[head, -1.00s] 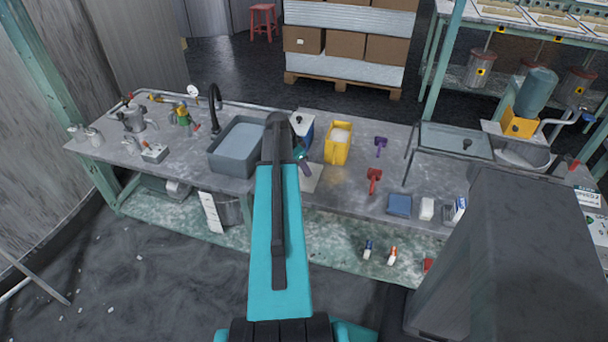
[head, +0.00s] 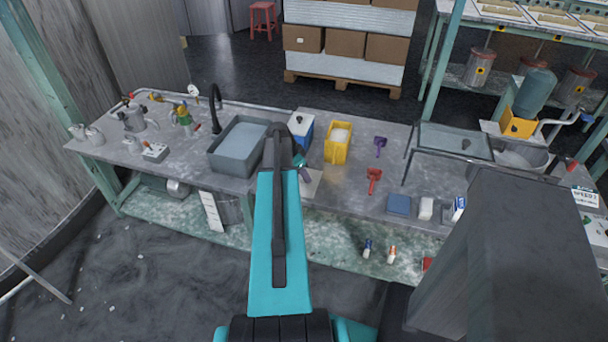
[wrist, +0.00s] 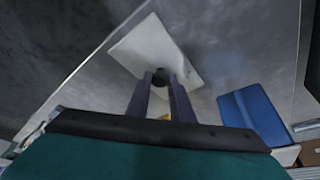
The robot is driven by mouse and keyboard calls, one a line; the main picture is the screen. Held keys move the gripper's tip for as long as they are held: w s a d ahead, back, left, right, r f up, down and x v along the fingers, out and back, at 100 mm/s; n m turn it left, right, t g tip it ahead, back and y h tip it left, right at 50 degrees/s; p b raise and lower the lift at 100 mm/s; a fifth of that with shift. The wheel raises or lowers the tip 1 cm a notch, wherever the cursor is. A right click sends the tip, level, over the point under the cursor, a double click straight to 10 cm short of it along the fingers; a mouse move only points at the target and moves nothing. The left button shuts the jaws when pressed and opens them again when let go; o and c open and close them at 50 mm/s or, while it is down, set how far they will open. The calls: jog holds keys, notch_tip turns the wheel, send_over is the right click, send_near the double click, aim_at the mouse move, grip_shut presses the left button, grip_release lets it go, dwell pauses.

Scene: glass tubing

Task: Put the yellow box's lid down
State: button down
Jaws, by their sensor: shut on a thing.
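The yellow box (head: 337,150) stands open on the bench, with pale white contents showing in its top. Its white square lid (head: 313,183) is near the bench's front edge, partly hidden by my arm. In the wrist view the lid (wrist: 143,47) has a dark round knob between my fingertips. My gripper (wrist: 160,78) is shut on this knob; in the head view it is mostly behind my arm. I cannot tell whether the lid touches the bench. A small yellow patch shows between the fingers in the wrist view.
A blue box (head: 301,131) with a white, knobbed lid stands left of the yellow box. A grey basin (head: 238,148) is farther left. A purple tool (head: 380,146) and a red tool (head: 374,180) lie to the right. Bare bench lies between the lid and the red tool.

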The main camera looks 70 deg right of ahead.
jog(key=shift+f, duration=0.1)
jog(key=c, duration=1.6)
grip_release()
jog(key=shift+o, duration=0.2)
jog(key=shift+r, duration=0.2)
jog(key=b+v, duration=0.2)
jog(key=v, duration=1)
jog(key=shift+f, duration=0.1)
